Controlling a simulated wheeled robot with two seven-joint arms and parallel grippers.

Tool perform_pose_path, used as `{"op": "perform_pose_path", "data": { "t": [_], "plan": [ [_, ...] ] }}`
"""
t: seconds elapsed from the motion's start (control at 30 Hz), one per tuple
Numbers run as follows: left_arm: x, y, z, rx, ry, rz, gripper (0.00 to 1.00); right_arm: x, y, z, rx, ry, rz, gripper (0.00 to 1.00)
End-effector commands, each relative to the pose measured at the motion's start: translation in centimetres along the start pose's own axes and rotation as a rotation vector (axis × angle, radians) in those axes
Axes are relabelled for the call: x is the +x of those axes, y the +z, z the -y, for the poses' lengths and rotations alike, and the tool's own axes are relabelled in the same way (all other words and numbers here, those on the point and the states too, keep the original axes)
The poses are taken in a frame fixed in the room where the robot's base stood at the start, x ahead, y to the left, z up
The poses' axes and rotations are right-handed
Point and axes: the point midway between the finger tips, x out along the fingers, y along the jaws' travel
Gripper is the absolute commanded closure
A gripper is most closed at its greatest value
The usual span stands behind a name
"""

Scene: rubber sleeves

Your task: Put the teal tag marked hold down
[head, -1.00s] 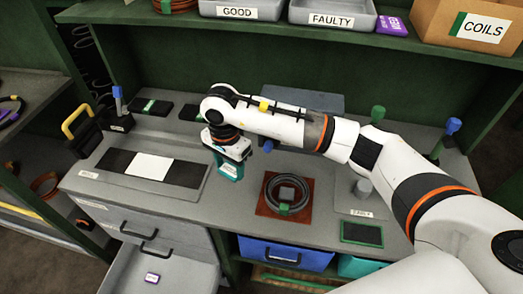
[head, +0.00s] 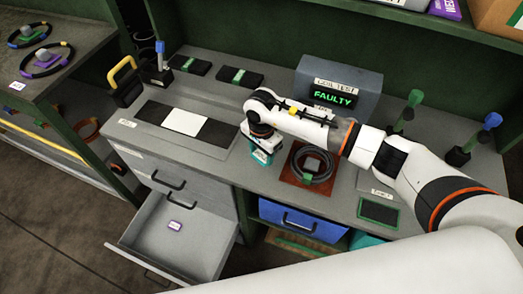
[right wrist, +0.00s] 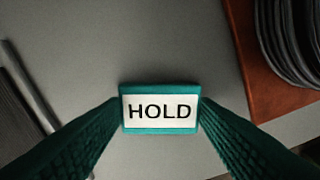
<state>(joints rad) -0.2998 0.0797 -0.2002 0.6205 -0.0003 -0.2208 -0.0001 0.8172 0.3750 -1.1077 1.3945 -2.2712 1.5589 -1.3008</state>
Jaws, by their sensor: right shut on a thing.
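The teal tag with a white face marked HOLD (right wrist: 160,108) is between the fingers of my right gripper (head: 262,156), which is shut on it. In the right wrist view the tag is at the centre, with the grey bench top (right wrist: 120,40) beyond it. I cannot tell whether the tag touches the bench. In the head view my right gripper is low over the bench, between the black and white mat (head: 188,121) and the brown square pad (head: 290,174). My left gripper is not in view.
A dark cable coil (head: 312,168) lies on the brown pad, close right of my gripper. A tester box (head: 340,92) behind shows FAULTY in green. Green-topped and blue-topped posts stand at the right.

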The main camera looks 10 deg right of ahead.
Motion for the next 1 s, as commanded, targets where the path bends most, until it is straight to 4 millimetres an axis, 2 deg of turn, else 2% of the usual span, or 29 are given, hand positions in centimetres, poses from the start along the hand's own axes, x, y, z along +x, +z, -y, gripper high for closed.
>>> {"op": "perform_pose_path", "data": {
  "t": [0.1,0.13,0.23,0.5,0.6,0.67,0.77,1.0],
  "plan": [
    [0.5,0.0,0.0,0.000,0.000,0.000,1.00,0.5,0.0,0.0,0.000,0.000,0.001,0.68],
    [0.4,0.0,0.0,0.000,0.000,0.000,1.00,0.3,0.0,0.0,0.000,0.000,0.001,0.42],
    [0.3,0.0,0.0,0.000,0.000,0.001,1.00,0.2,0.0,0.0,0.000,0.000,0.001,0.25],
    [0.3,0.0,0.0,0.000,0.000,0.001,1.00,0.2,0.0,0.0,0.000,0.000,0.000,0.25],
    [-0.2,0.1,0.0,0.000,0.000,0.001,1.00,-0.2,0.0,0.0,0.000,0.000,-0.001,0.25],
    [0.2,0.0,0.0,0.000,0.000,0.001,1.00,-0.6,0.1,-0.1,0.000,0.003,0.001,0.25],
    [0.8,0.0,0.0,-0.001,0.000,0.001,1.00,-2.3,0.1,-0.1,-0.002,0.005,0.003,0.25],
    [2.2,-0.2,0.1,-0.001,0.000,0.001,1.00,-7.5,0.1,-0.1,-0.002,0.004,0.003,0.25]
  ]
}}
